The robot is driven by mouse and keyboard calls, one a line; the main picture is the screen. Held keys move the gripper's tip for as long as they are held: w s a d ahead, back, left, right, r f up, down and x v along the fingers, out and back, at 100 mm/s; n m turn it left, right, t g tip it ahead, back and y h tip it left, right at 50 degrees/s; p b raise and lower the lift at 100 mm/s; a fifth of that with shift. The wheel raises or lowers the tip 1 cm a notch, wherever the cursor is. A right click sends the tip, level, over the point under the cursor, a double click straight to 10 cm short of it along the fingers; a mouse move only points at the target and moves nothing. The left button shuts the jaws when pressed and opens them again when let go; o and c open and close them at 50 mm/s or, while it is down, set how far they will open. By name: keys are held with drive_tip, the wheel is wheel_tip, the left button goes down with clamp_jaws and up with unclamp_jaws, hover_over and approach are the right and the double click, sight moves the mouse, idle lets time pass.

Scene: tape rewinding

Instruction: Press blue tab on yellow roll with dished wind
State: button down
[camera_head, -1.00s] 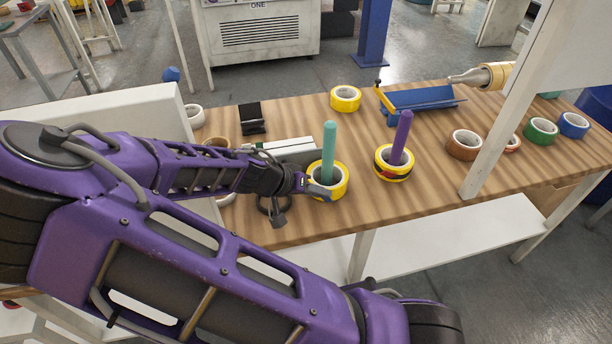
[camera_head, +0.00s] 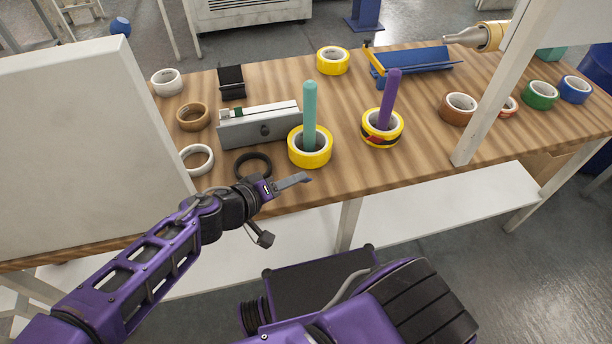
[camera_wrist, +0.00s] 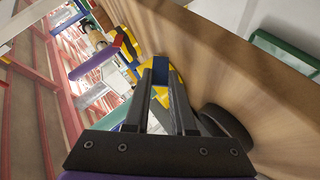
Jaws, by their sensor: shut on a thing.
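A plain yellow roll (camera_head: 310,158) stands around a teal post (camera_head: 310,110). A second yellow roll with black and red marks (camera_head: 382,137) is around a purple post (camera_head: 391,95). A third yellow roll (camera_head: 333,62) lies farther back. I cannot tell which wind is dished. My gripper (camera_head: 306,179) is just in front of the teal-post roll, apart from it as far as I can tell. In the wrist view my gripper (camera_wrist: 160,72) is shut on a small blue tab (camera_wrist: 160,68). The yellow roll (camera_wrist: 146,80) shows behind the fingers, partly hidden.
A grey metal block (camera_head: 258,128) and a black ring (camera_head: 252,166) are left of the teal post. White and brown rolls (camera_head: 193,117) lie farther left. A blue tray (camera_head: 415,72) is at the back. A white upright (camera_head: 505,90) stands right. The front table edge is close.

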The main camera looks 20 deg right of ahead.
sight(301, 158)
drive_tip(key=shift+s+a+r+n+t, duration=0.1)
drive_tip(key=shift+a+r+n+t, duration=0.05)
drive_tip(key=shift+a+n+t, duration=0.2)
drive_tip(key=shift+w+d+b, duration=0.25)
drive_tip(key=shift+w+b, duration=0.05)
drive_tip(key=shift+w, duration=0.35)
drive_tip(key=shift+w+d+b, duration=0.25)
drive_tip(key=shift+w+b, duration=0.1)
drive_tip(key=shift+w, duration=0.35)
drive_tip(key=shift+w+d+b, duration=0.25)
drive_tip(key=shift+w+b, duration=0.05)
drive_tip(key=shift+w, duration=0.35)
drive_tip(key=shift+w+d, duration=0.25)
drive_tip(key=shift+w, duration=0.25)
drive_tip(key=c, duration=0.7)
unclamp_jaws()
drive_tip(key=p+v, duration=0.4)
drive_tip(key=v, duration=0.2)
drive_tip(key=shift+s+a+r, duration=0.1)
drive_tip(key=shift+a+r, duration=0.1)
drive_tip(key=shift+r, duration=0.15)
drive_tip(key=shift+s+a+p, duration=0.3)
drive_tip(key=shift+a+p, duration=0.05)
drive_tip(key=shift+p, duration=0.05)
